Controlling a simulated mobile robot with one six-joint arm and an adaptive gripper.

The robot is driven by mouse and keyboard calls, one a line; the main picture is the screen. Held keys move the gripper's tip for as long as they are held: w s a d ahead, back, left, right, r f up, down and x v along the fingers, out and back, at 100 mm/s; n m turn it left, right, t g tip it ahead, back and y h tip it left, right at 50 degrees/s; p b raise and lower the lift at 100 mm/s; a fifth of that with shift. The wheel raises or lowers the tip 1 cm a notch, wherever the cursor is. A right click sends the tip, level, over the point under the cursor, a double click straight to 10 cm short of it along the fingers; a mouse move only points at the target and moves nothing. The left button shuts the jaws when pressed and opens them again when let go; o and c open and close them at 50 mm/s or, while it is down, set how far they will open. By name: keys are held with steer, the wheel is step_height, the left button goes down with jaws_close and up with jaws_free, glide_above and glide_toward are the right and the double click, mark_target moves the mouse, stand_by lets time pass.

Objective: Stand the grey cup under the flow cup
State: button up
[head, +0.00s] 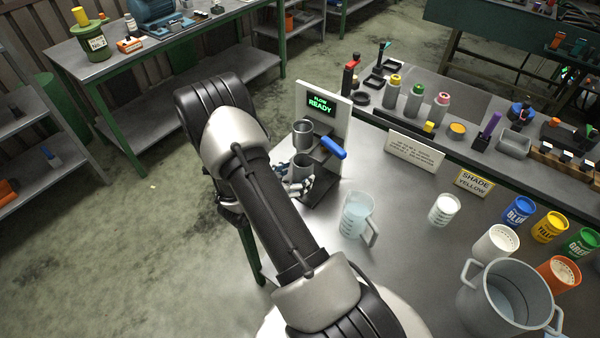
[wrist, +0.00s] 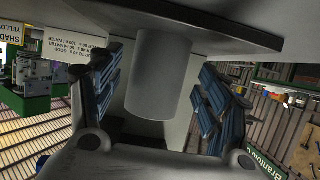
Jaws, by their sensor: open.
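The flow cup (head: 303,132) is a grey metal cup held on the flow stand (head: 340,118), whose screen reads "FLOW READY". The grey cup (head: 301,166) is directly below it in the head view, close to the stand's dark base (head: 322,192). My gripper (head: 296,186) is at the grey cup's lower part. In the wrist view the grey cup (wrist: 158,85) is between my two blue-padded fingers, with narrow gaps on both sides. The fingers are open around it. A dark plate edge meets the cup's end there. Its exact contact with the base is hard to tell.
A blue lever (head: 333,147) sticks out of the stand. A clear jug (head: 357,214) stands right of the base, with a white cup (head: 444,209) beyond. A large pot (head: 508,297) and colour cups crowd the right. My arm crosses the table's left edge.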

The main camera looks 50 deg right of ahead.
steer(key=p+v, duration=0.1)
steer(key=v, duration=0.8)
steer(key=shift+p, duration=0.3)
steer(key=w+a+r+n+t+y, duration=0.3)
steer(key=w+a+r+t+y, duration=0.3)
steer(key=w+a+r, duration=0.45)
steer(key=w+a+r+n+t+y, duration=0.1)
steer(key=a+r+n+t+y, duration=0.1)
steer(key=a+r+n+y, duration=0.5)
steer(key=s+a+r+n+g+y, duration=0.1)
steer(key=s+a+r+n+y, duration=0.1)
steer(key=s+a+r, duration=0.7)
steer(key=s+d+r+n+g+h, duration=0.1)
steer(key=s+n, duration=0.4)
steer(key=s, duration=1.4)
steer(key=d+r+g, duration=0.1)
steer(key=g, duration=0.1)
steer(key=shift+s+d+g+h, duration=0.2)
steer(key=shift+g+h, duration=0.1)
